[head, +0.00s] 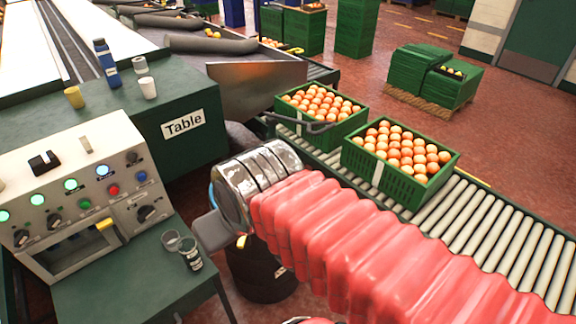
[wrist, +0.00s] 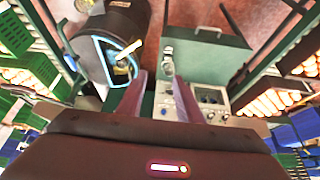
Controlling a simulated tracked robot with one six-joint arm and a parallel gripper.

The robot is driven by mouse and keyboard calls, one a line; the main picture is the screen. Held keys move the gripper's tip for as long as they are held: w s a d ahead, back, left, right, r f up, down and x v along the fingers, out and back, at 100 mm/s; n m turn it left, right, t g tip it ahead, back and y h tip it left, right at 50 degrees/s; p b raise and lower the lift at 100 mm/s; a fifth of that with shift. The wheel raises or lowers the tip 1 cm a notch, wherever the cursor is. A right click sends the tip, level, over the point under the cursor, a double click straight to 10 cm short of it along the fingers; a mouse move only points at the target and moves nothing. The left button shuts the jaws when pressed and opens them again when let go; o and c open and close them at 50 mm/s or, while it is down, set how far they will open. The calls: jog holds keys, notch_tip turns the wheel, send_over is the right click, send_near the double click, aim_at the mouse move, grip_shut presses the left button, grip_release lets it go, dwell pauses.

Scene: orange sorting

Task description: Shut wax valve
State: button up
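The wax valve appears to be the yellow and white lever (wrist: 127,56) beside a light-blue ring on the dark drum (wrist: 108,25), at the upper left in the wrist view. I cannot read any label on it. In the head view the drum (head: 262,278) stands below my arm, mostly hidden by it, with a small yellow part showing at its top. My gripper (wrist: 160,80) is open and empty, its two fingers apart, with the lever beyond and left of the left finger. In the head view only a grey part of it shows.
A control panel (head: 85,190) with lit buttons and knobs stands left on a green table (head: 135,275) holding two small glasses. Green crates of oranges (head: 402,160) sit on the roller conveyor (head: 470,215) at right. A dark green table with cups (head: 150,125) stands behind.

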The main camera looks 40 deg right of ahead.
jog(key=shift+w, duration=0.2)
jog(key=shift+w, duration=0.1)
